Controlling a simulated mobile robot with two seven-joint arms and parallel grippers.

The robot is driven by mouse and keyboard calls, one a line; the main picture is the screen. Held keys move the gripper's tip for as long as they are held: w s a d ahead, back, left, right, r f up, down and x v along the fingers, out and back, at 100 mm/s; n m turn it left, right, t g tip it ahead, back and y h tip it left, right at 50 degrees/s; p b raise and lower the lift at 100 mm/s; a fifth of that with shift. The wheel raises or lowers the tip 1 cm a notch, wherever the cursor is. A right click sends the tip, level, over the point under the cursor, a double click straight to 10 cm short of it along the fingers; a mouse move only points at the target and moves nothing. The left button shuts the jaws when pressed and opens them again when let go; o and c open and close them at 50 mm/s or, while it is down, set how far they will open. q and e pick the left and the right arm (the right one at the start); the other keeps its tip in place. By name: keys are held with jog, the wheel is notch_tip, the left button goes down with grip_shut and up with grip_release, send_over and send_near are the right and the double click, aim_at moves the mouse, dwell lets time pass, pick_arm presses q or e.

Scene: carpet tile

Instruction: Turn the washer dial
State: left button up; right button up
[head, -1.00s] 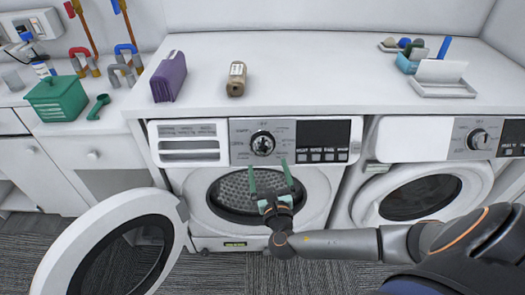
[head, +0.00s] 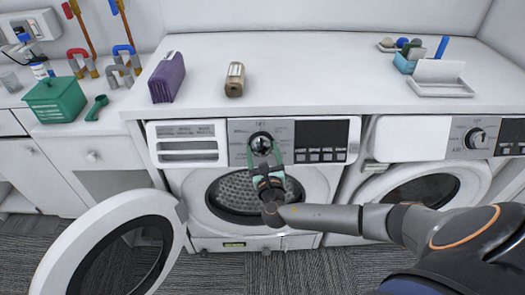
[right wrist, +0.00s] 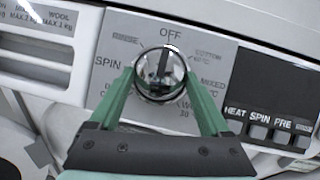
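The washer dial (head: 262,142) is a round silver knob on the control panel of the left washer, whose door stands open. In the right wrist view the dial (right wrist: 160,73) sits between the green fingers, with OFF printed above it. My right gripper (head: 264,152) is in front of the dial, its fingers at either side of the knob. In the right wrist view the right gripper (right wrist: 162,82) has its fingers apart; I cannot tell whether they touch the dial. My left gripper is not in view.
The open round washer door (head: 110,245) stands at the lower left. A second washer (head: 425,185) with its own dial is at the right. The counter (head: 320,80) above holds a purple item (head: 168,77) and a brown jar (head: 235,79).

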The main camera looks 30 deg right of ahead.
jog(key=c, duration=0.9)
